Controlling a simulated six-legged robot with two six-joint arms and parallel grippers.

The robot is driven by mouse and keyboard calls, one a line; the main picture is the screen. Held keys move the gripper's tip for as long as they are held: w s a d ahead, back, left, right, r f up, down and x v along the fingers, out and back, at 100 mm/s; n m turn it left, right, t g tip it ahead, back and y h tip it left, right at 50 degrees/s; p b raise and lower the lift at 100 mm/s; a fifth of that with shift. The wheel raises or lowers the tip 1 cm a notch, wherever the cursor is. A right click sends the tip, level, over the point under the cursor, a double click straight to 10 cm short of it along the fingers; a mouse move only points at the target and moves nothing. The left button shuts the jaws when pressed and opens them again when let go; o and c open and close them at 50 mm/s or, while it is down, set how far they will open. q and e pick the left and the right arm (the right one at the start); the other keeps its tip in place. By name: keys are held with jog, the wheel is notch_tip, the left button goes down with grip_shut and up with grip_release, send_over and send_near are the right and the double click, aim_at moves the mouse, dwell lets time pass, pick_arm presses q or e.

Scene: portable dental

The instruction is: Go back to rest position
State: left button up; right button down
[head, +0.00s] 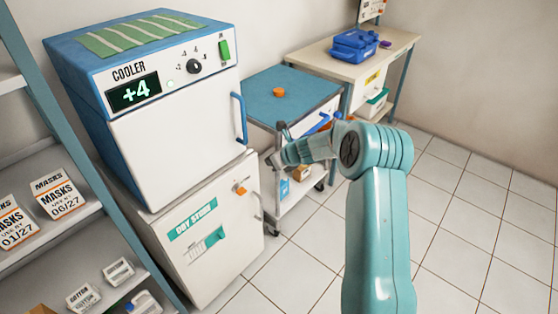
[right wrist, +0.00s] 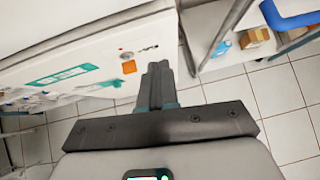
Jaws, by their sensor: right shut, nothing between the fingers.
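My right arm reaches up from the bottom of the head view and bends left at the elbow. My right gripper (head: 272,157) is in front of the gap between the dry store cabinet and the blue-topped cart. In the right wrist view the right gripper (right wrist: 158,72) has its dark fingers together, with nothing between them. The dry store cabinet (head: 235,255) is white, with a green label and an orange knob; its door looks shut. It also shows in the right wrist view (right wrist: 85,50). My left gripper is not in view.
The cooler (head: 175,130) reads +4 and stands on the dry store. The cart (head: 300,88) carries an orange round item (head: 278,92). A shelf (head: 110,245) with mask boxes is at left. A bench (head: 320,52) holds a blue case (head: 354,45). Tiled floor at right is clear.

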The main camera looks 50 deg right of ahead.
jog(key=shift+v, duration=1.45)
jog(key=s+a+f+m+g+y+p, duration=0.1)
jog(key=a+f+m+y, duration=0.1)
jog(key=a+f+m, duration=0.35)
jog(key=s+a+f+m+y+p, duration=0.1)
jog(key=a+f+m, duration=0.1)
jog(key=a+m, duration=0.65)
jog(key=a+f+m+g+y+p, duration=0.1)
jog(key=a+f+m+y, duration=0.2)
jog(key=a, duration=0.8)
jog(key=s+a+f+m+g, duration=0.3)
jog(key=s+a+m, duration=0.5)
jog(key=s+m, duration=0.2)
jog(key=s+a+f+m+g+h+p, duration=0.1)
jog(key=s+a+f+m+g, duration=0.2)
jog(key=s+a+m, duration=0.5)
jog(key=s+m+g, duration=0.1)
jog(key=s, duration=0.3)
jog(key=shift+s+a+f+m, duration=0.3)
jog(key=shift+a+f+m, duration=0.05)
jog(key=shift+m, duration=0.05)
jog(key=shift+d, duration=0.15)
